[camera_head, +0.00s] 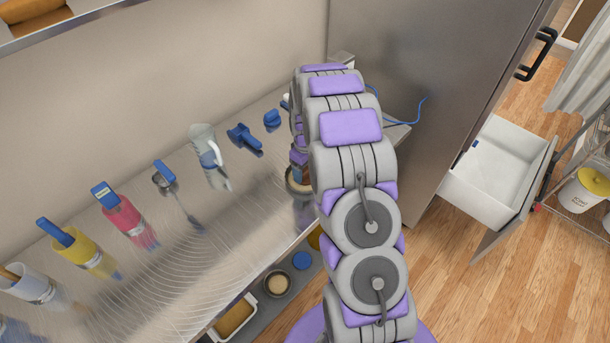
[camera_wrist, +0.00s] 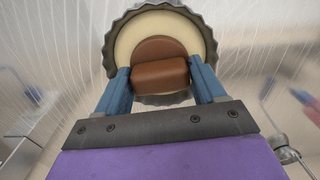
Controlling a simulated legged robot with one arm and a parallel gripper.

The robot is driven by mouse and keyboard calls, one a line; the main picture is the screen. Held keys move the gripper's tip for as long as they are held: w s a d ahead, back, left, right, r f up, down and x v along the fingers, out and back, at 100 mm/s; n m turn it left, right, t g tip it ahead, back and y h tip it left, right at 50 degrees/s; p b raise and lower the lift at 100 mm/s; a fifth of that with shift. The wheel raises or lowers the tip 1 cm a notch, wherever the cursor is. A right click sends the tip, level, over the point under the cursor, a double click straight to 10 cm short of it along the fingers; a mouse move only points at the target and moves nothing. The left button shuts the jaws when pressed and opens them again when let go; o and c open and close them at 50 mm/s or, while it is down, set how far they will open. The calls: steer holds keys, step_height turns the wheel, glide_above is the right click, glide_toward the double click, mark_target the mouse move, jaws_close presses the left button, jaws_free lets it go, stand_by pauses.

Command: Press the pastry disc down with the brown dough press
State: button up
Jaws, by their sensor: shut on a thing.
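My gripper (camera_wrist: 160,70) is shut on the handle of the brown dough press (camera_wrist: 160,48), with one blue finger on each side. The round base of the press is over the middle of the pale pastry disc (camera_wrist: 200,35). The disc lies inside a grey fluted tin (camera_wrist: 110,42). I cannot tell whether the press touches the disc. In the head view, the tin (camera_head: 292,188) is partly visible at the counter's front edge beside my arm, which hides most of the gripper and press.
The steel counter (camera_head: 200,270) holds a clear jug (camera_head: 208,155), blue tools (camera_head: 244,138), a ladle (camera_head: 178,195), and pink (camera_head: 125,213) and yellow (camera_head: 75,247) containers along the left. A tall fridge (camera_head: 420,80) stands at the right. An open white drawer (camera_head: 495,175) juts out near the floor.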

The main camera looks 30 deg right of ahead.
steer(key=shift+r, duration=0.1)
steer(key=shift+r+p, duration=0.5)
steer(key=shift+r, duration=0.9)
steer(key=shift+r+p, duration=0.95)
steer(key=shift+r, duration=2.1)
